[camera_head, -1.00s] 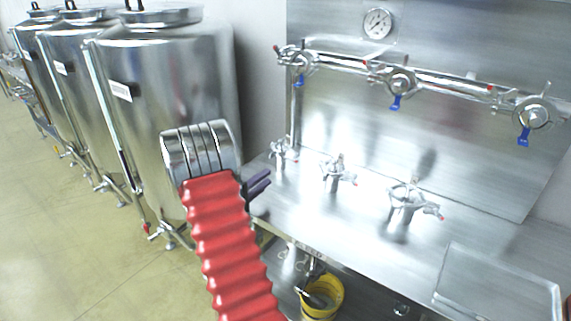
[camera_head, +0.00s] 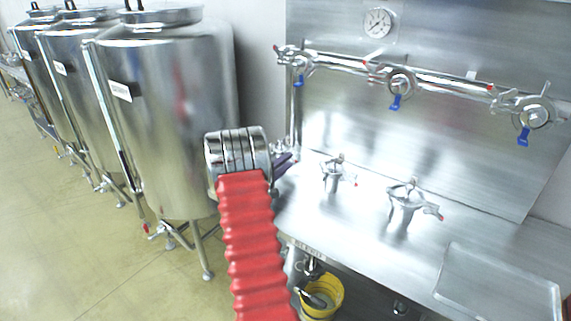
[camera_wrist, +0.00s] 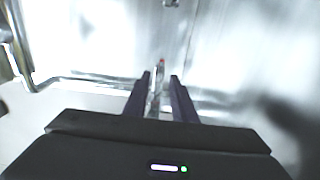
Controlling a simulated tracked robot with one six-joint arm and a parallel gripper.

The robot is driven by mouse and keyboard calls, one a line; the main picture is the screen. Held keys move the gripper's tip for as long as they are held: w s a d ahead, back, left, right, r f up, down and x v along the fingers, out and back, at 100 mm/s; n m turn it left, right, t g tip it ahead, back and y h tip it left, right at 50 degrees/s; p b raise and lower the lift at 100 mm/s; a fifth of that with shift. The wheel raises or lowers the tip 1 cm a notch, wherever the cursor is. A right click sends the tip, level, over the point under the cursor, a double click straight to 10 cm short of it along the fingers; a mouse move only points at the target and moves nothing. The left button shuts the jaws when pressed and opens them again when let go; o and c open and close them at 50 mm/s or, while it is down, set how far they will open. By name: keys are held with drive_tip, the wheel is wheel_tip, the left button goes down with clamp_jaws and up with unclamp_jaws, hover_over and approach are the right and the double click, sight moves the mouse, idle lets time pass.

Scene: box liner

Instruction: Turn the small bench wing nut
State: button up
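The small bench wing nut (camera_wrist: 160,64) is the leftmost of three clamps on the steel bench. In the wrist view its red-tipped end shows beyond and between my fingertips, and silver metal shows in the gap below. In the head view my wrist and fingers mostly hide it. My gripper (camera_wrist: 160,80) has two dark fingers held apart, with a narrow gap between them. It also shows in the head view (camera_head: 284,163), just above the bench's left end. I cannot tell whether either finger touches the nut.
A medium clamp (camera_head: 337,175) and a larger clamp (camera_head: 406,200) stand to the right on the bench. Above runs a wall pipe (camera_head: 440,82) with blue-handled clamps. Steel tanks (camera_head: 165,120) stand left. A yellow bucket (camera_head: 322,300) sits below the bench.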

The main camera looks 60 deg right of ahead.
drive_tip(key=shift+d, duration=0.3)
drive_tip(key=shift+c, duration=0.4)
clamp_jaws()
drive_tip(key=shift+s+a+f, duration=0.1)
drive_tip(key=shift+s+a, duration=0.05)
drive_tip(key=shift+a, duration=0.1)
drive_tip(key=shift+d, duration=0.2)
